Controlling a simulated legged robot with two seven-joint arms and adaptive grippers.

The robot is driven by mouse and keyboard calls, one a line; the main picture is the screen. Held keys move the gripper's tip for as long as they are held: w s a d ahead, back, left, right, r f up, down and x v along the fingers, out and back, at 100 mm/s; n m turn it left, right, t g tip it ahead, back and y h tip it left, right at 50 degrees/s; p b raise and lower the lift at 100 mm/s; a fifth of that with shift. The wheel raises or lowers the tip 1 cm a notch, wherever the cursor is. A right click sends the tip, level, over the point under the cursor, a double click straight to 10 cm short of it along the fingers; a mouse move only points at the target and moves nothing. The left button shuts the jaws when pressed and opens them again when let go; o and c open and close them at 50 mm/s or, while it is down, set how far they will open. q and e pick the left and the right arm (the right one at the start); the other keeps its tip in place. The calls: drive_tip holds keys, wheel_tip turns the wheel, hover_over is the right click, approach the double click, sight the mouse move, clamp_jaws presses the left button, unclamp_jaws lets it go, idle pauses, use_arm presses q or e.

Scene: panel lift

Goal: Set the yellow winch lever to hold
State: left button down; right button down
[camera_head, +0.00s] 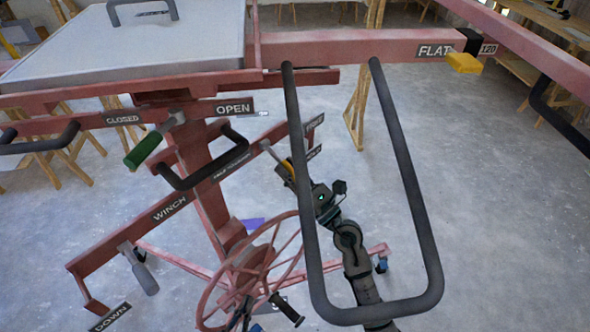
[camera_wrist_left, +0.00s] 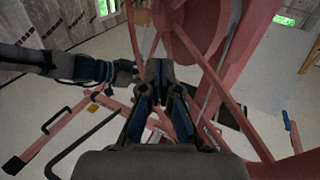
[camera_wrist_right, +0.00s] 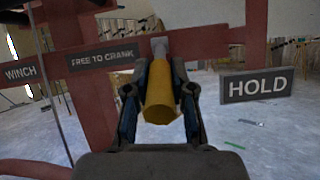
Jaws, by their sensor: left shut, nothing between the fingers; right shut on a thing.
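The yellow winch lever (camera_wrist_right: 160,97) shows in the right wrist view, with a metal shaft at its far end. It stands between the FREE TO CRANK label (camera_wrist_right: 101,57) on its left and the HOLD label (camera_wrist_right: 257,85) on its right. My right gripper (camera_wrist_right: 160,85) is shut on its yellow grip. In the head view, the lever's grip (camera_head: 288,168) is partly hidden by my right gripper (camera_head: 299,178). My left gripper (camera_wrist_left: 160,85) is shut and empty, pointing at the red frame near the wheel in the left wrist view.
A red crank wheel (camera_head: 213,302) with a black handle (camera_head: 287,311) is below the lever. A large dark loop handle (camera_head: 407,180) crosses in front of my right arm. A green lever (camera_head: 143,150) and a grey lever (camera_head: 146,280) are on the left. Open floor lies right.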

drive_tip(key=shift+w+f+t+b, duration=0.25)
drive_tip(key=shift+t+b, duration=0.15)
drive_tip(key=shift+b, duration=0.45)
use_arm(q)
wheel_tip(320, 180, up, 6)
drive_tip(key=s+t+h, duration=0.1)
drive_tip(key=t, duration=0.4)
drive_tip(key=shift+s+d, duration=0.35)
drive_tip(key=shift+d, duration=0.1)
use_arm(e)
drive_tip(key=shift+s+r, duration=0.1)
drive_tip(key=shift+r, duration=0.05)
use_arm(q)
drive_tip(key=shift+f, duration=0.1)
use_arm(e)
drive_tip(key=c, duration=1.1)
unclamp_jaws()
drive_tip(key=shift+o, duration=0.6)
drive_tip(key=shift+y, duration=0.3)
use_arm(q)
drive_tip(key=shift+w+a+f+n, duration=0.1)
drive_tip(key=shift+w+n, duration=0.1)
drive_tip(key=shift+n, duration=0.1)
use_arm(e)
drive_tip(key=shift+a, duration=0.1)
drive_tip(key=shift+f, duration=0.2)
